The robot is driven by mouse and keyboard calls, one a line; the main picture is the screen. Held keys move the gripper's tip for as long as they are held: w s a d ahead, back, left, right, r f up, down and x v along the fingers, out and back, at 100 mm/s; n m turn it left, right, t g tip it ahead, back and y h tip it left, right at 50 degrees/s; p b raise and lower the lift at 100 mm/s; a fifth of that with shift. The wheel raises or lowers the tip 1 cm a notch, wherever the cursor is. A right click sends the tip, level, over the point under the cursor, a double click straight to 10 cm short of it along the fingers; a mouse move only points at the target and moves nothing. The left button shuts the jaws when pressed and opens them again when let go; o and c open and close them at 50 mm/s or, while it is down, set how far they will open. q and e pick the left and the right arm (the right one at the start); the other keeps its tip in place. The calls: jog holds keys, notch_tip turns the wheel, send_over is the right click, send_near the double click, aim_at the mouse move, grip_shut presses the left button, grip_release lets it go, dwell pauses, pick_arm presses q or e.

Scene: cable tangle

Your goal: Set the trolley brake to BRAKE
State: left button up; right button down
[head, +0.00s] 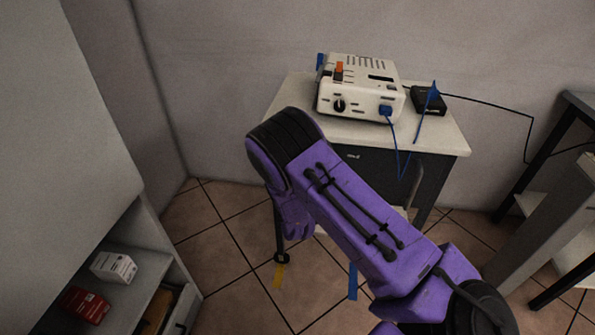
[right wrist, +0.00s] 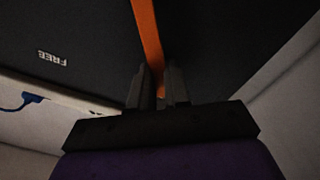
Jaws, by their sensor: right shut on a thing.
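The trolley (head: 445,140) has a pale top and a dark front, and stands against the back wall. My right arm crosses in front of it in the head view, hiding its left front and my right gripper. In the right wrist view my right gripper (right wrist: 160,88) is shut on the orange brake lever (right wrist: 146,35), with one finger on each side of it. The word FREE (right wrist: 53,58) shows upside down on the dark panel left of the lever. The BRAKE label cannot be made out. My left gripper is in neither view.
A white device (head: 358,85) with a blue plug and cable (head: 399,150) sits on the trolley, with a black box (head: 429,101) beside it. Shelves with small boxes (head: 114,267) stand at left, a dark-legged table (head: 560,130) at right. Tiled floor lies between.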

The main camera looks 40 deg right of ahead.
jog(key=shift+s+a+f, duration=0.1)
jog(key=shift+f, duration=0.1)
jog(key=c, duration=1.1)
grip_release()
jog(key=shift+r, duration=0.1)
jog(key=v, duration=1)
jog(key=shift+s+a+p, duration=0.1)
jog(key=shift+a+p, duration=0.05)
jog(key=shift+p, duration=0.15)
